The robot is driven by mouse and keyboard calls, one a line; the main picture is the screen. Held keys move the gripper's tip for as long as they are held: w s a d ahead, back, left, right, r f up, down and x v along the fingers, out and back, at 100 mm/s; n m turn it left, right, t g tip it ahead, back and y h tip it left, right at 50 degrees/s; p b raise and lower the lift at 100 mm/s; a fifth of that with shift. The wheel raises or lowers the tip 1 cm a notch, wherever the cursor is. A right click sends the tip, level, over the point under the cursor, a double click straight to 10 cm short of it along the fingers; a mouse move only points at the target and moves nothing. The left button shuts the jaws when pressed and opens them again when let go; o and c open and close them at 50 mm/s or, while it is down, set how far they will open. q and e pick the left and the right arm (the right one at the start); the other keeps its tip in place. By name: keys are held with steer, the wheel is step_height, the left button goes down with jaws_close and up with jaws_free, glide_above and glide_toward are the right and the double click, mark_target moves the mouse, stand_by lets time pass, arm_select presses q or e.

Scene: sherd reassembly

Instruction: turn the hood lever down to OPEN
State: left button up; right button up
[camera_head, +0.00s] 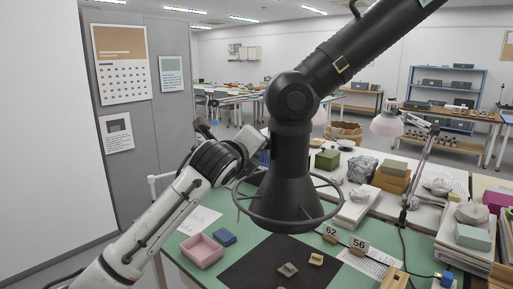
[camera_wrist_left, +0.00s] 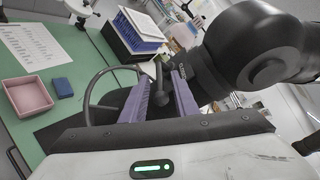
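The black fume hood (camera_head: 290,195) hangs from its jointed arm in the middle of the head view, with a ring handle (camera_head: 248,214) around its rim. My left arm reaches in from the left to the hood's side; its fingertips are hidden there. In the left wrist view, the two purple fingers of my left gripper (camera_wrist_left: 163,98) stand apart beside the hood (camera_wrist_left: 255,50). A dark lever (camera_wrist_left: 159,78) shows between them, with gaps visible, so they do not look closed on it. Small lettering by the lever is not readable. My right gripper is not in view.
A green table (camera_head: 243,252) below holds a pink tray (camera_head: 202,250), a blue block (camera_head: 224,237) and a dark mat (camera_head: 250,268) with small sherds. A rack of blue pieces (camera_wrist_left: 140,32) stands behind the fingers. A desk lamp (camera_head: 388,122) is at right.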

arm_select(q)
steer(key=shift+x, duration=0.85)
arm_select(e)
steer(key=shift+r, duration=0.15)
arm_select(q)
jaws_close()
steer(key=shift+f, duration=0.15)
steer(key=shift+f+t+b, duration=0.25)
steer(key=shift+t+b, duration=0.05)
steer(key=shift+b, duration=0.15)
steer(key=t+b, duration=0.2)
steer(key=b, duration=0.3)
steer(key=f+m+t+h+b, duration=0.1)
steer(key=t+b, duration=0.1)
steer(key=b, duration=0.3)
steer(key=w+f+m+t+b, duration=0.1)
steer(key=t+b, duration=0.1)
steer(key=b, duration=0.3)
steer(key=shift+f+h, duration=0.1)
steer(key=shift+h, duration=0.2)
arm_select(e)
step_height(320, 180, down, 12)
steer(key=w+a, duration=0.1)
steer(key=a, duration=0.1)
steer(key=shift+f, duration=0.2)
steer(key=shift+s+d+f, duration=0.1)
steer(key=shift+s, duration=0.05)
